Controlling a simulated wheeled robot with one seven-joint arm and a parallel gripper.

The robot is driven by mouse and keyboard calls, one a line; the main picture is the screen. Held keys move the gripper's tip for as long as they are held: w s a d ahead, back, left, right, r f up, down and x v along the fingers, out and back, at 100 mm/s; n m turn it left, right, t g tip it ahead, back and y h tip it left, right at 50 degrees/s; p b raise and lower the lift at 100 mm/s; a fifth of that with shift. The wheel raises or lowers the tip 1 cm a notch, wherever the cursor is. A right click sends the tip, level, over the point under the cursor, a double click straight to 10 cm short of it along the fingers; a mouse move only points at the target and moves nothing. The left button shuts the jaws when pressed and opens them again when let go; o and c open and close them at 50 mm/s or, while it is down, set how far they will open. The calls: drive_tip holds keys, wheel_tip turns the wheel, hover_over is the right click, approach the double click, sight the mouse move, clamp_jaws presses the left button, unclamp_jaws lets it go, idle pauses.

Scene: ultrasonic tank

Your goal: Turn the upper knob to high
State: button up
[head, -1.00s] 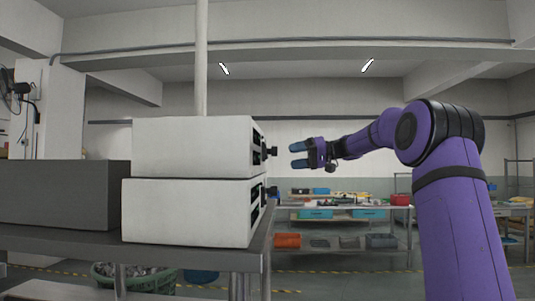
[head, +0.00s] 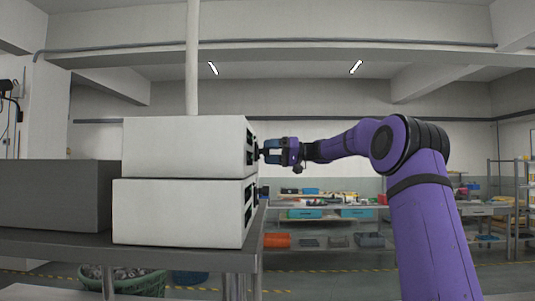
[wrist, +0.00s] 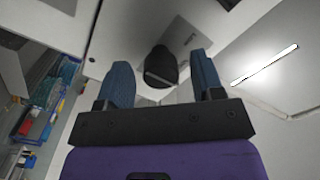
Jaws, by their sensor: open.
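The upper white unit (head: 185,147) is stacked on a similar lower white unit (head: 180,212), with their control faces turned to the right. In the wrist view the black upper knob (wrist: 161,64) sits between my two blue fingers, near their tips, with gaps on both sides. A pale line crosses the knob; I cannot read its setting. My gripper (head: 270,151) is open and level with the upper knob, right beside the panel; it also shows in the wrist view (wrist: 163,72). In the head view the fingers largely cover the upper knob. The lower knob (head: 264,192) sticks out below.
The units stand near the right edge of a grey table (head: 190,257). A dark grey box (head: 50,195) is at their left. A green basket (head: 125,283) is under the table. Shelves with bins (head: 325,215) stand farther back. Space right of the panel is open.

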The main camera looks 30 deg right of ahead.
drive_tip(key=shift+w+a, duration=0.25)
drive_tip(key=shift+a, duration=0.2)
drive_tip(key=c, duration=0.9)
drive_tip(key=shift+m, duration=0.3)
drive_tip(key=m, duration=1.1)
drive_tip(key=shift+m, duration=0.3)
